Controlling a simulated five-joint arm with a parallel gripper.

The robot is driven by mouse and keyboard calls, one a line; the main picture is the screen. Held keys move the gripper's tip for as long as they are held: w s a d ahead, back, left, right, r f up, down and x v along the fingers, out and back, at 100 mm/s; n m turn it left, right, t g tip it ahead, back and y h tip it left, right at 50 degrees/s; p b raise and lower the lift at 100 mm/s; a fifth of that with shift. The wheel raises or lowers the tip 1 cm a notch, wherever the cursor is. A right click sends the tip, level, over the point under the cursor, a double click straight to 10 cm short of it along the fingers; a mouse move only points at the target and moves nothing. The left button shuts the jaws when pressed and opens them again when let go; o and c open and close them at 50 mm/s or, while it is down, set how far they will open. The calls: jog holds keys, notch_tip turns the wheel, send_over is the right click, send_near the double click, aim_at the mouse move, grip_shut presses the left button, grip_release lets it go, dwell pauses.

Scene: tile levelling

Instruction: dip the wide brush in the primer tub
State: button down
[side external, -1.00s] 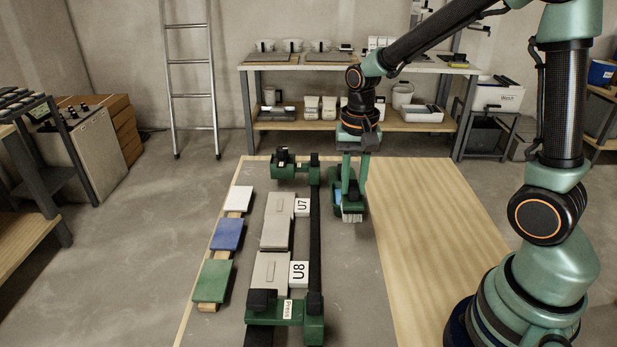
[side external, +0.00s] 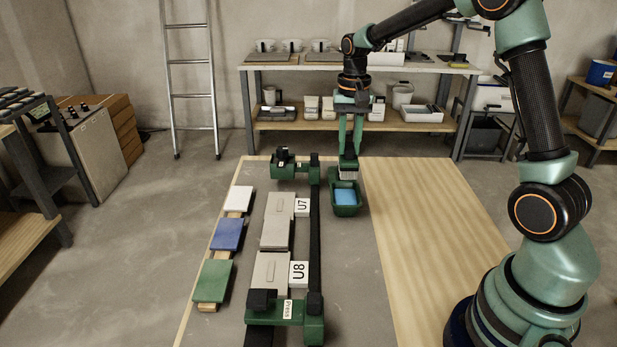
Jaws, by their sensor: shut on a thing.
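The primer tub (side external: 345,210) is a small green open box on the grey strip of the bench, with bright blue primer (side external: 345,196) inside. My gripper (side external: 349,152) is shut on the wide brush (side external: 348,163), which hangs upright with its pale bristles (side external: 348,174) pointing down. The bristles appear at the tub's far edge in the picture. I cannot tell whether they are over the rim or just behind it. They show no clear blue.
Left of the tub, a green press frame (side external: 315,240) with a black rail holds grey tiles (side external: 277,220) beside U7 and U8 labels. White, blue (side external: 228,234) and green sample tiles lie farther left. The wooden bench top (side external: 430,230) on the right is clear.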

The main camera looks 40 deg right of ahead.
jog(key=shift+f, duration=4.45)
jog(key=shift+r, duration=0.15)
jog(key=shift+r, duration=4.15)
